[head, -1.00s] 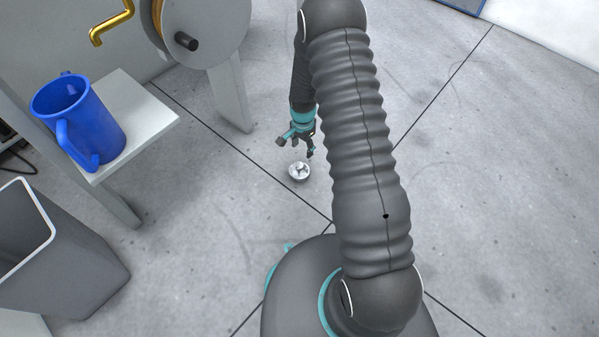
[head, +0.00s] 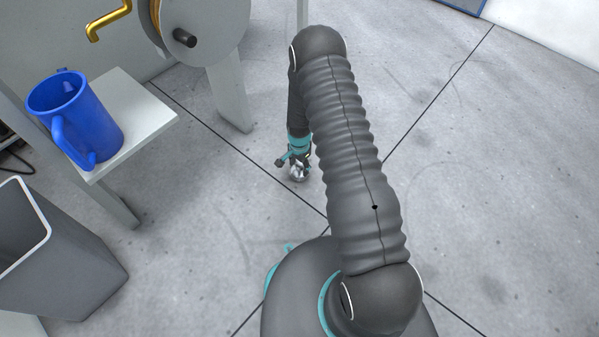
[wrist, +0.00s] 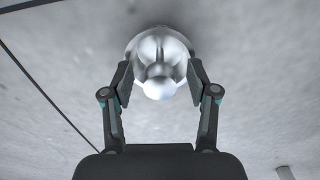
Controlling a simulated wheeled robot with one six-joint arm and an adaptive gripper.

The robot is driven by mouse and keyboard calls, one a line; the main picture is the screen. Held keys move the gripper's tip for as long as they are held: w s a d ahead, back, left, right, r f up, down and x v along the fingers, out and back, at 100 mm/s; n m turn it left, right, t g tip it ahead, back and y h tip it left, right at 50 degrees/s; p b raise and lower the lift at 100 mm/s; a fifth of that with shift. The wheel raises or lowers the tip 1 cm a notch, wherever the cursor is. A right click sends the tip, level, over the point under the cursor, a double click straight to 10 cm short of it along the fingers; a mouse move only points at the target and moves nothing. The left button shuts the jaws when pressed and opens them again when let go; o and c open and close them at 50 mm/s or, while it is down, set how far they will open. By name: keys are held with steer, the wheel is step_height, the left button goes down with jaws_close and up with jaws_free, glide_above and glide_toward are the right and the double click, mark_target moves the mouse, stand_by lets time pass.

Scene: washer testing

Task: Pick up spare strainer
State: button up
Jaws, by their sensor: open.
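The spare strainer (head: 299,175) is a small, round, shiny metal piece on the grey floor. In the wrist view the strainer (wrist: 160,62) shows a wide rim and a rounded knob towards me. My gripper (head: 297,168) is right over it in the head view and partly hides it. In the wrist view my gripper (wrist: 158,82) is open, with one finger on each side of the strainer's knob. I cannot tell whether the fingers touch it.
A blue jug (head: 75,120) stands on a white shelf (head: 145,118) at the left. A grey bin (head: 75,255) stands below it at the lower left. A round disc with a dark hub (head: 205,30) is at the top. The floor right of my arm is clear.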

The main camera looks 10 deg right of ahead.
steer(key=shift+f, duration=0.1)
jaws_close()
stand_by(0.3)
